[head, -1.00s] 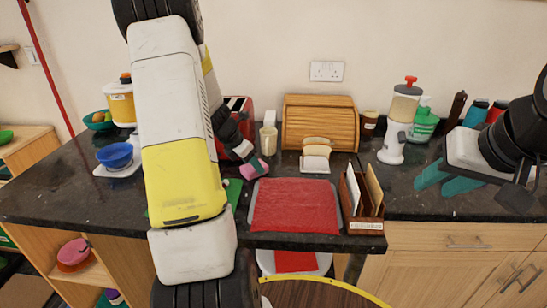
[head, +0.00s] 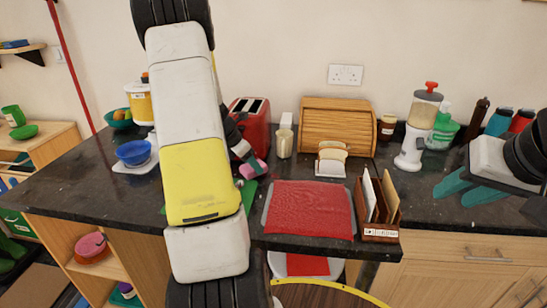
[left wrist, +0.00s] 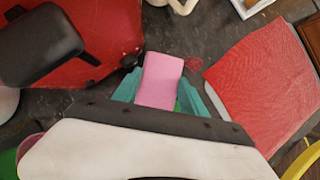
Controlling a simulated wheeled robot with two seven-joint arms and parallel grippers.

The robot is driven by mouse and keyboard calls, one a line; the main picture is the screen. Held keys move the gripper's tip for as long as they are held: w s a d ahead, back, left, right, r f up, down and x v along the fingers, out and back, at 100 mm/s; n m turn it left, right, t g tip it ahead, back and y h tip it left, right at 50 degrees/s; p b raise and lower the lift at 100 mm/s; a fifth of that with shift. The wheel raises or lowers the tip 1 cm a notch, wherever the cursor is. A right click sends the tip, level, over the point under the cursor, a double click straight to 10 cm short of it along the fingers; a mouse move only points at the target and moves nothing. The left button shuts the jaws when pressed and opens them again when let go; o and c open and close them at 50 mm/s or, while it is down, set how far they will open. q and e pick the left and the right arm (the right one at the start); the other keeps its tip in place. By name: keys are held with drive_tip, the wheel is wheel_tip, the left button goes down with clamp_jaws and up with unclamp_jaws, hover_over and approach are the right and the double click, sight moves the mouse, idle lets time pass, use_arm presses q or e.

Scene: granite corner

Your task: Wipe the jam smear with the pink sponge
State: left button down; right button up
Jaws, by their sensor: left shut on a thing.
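My left gripper (left wrist: 159,92) is shut on the pink sponge (left wrist: 162,78), with a teal finger on each side of it. In the head view the sponge (head: 249,171) shows beside my left arm, left of the red mat. I cannot tell whether it touches the counter. Faint dark red marks, likely the jam smear (left wrist: 199,64), show on the dark counter between the sponge and the red mat in the left wrist view. I cannot make out the smear in the head view. My right gripper (head: 466,190) is open and empty at the right, its teal fingers apart over the counter.
The red mat (head: 310,209) lies right of the sponge. A red toaster (head: 250,120), a cup (head: 284,143) and a wooden bread box (head: 338,126) stand behind. A letter rack (head: 380,233) is right of the mat. A green item (head: 249,192) lies near my left arm.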

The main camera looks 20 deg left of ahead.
use_arm(q)
drive_tip(key=shift+s+a+f, duration=0.15)
drive_tip(key=shift+a, duration=0.05)
drive_tip(key=shift+d+r, duration=0.15)
drive_tip(key=shift+r, duration=2.95)
drive_tip(key=shift+r, duration=1.5)
drive_tip(key=shift+f, duration=0.15)
drive_tip(key=shift+w+f, duration=0.2)
drive_tip(key=shift+f, duration=3.3)
drive_tip(key=shift+f, duration=0.85)
drive_tip(key=shift+d, duration=0.1)
